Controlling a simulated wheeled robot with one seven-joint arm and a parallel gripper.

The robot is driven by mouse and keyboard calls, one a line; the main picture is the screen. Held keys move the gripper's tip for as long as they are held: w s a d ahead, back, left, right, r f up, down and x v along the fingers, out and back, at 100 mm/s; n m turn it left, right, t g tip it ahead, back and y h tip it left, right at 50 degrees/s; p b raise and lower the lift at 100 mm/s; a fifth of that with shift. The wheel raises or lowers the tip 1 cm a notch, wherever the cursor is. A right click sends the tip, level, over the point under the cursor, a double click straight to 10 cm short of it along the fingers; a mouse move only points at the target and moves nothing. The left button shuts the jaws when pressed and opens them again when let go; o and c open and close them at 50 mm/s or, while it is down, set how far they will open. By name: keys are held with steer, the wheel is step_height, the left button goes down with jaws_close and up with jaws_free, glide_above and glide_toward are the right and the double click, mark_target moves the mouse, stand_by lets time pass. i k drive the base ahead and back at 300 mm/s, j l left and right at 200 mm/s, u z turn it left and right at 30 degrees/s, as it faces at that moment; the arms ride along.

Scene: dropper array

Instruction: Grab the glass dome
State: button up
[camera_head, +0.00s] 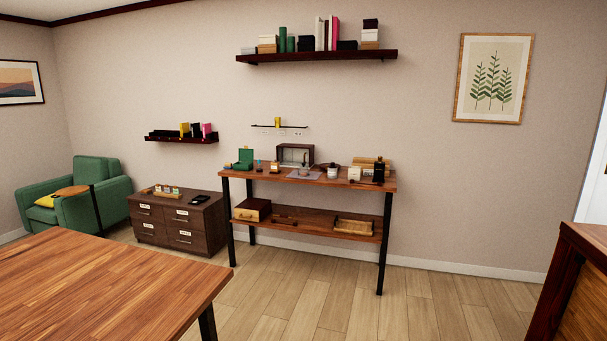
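I cannot clearly pick out a glass dome at this distance. Several small items stand on the top of a tall wooden workbench (345,183) with dark legs against the far wall. Among them is a small rounded pale item with a dark top (333,172), right of the middle; I cannot tell whether it is glass. A dark-framed open box (296,154) stands at the back of the bench. A green box (245,159) stands at its left end. My gripper is not in view.
A wooden table (110,282) fills the near left, and a dark wooden piece (580,285) stands at the near right. A drawer cabinet (178,220) and a green armchair (92,175) are left of the bench. Wood floor (310,300) lies open before the bench.

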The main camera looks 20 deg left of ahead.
mark_target(304, 172)
steer(key=i+j+u, duration=0.4)
steer(key=i, duration=0.65)
steer(key=i+j+u, duration=0.1)
steer(key=i+u, duration=0.3)
steer(key=i, duration=0.7)
steer(key=i+l+u, duration=0.1)
steer(key=i, duration=1.8)
steer(key=i+l+u, duration=0.1)
steer(key=i+u, duration=0.25)
steer(key=i, duration=0.15)
steer(key=i+l+u, duration=0.35)
steer(key=i, duration=0.15)
steer(key=i+l+u, duration=0.35)
steer(key=i+j, duration=0.05)
steer(key=i, duration=0.05)
